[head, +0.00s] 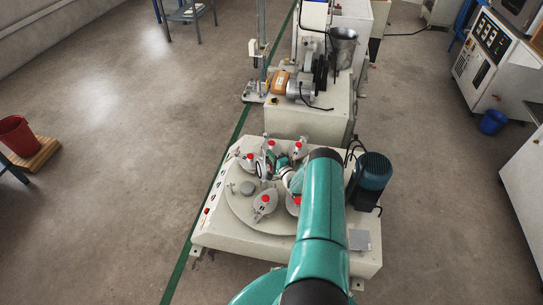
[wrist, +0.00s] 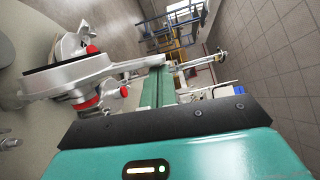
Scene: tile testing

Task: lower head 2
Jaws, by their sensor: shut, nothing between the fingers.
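The test machine's pale round table (head: 237,208) carries several grey heads with red knobs. One head (head: 264,204) stands at the front, and another (head: 247,160) at the back left. A further head (head: 299,148) stands at the back, and one is partly hidden by my arm. I cannot tell which is head 2. My gripper (head: 269,161) is over the back part of the table, close among the heads; it is shut and empty. In the wrist view, a grey metal head (wrist: 72,78) with red parts is close beside the gripper. The fingertips do not show clearly there.
A dark motor (head: 371,178) stands at the machine's right edge. Behind is a second machine (head: 310,113) with a metal hopper (head: 343,47). A red bucket (head: 17,136) is at far left, a blue bin (head: 493,122) at right. The floor at left is mostly clear.

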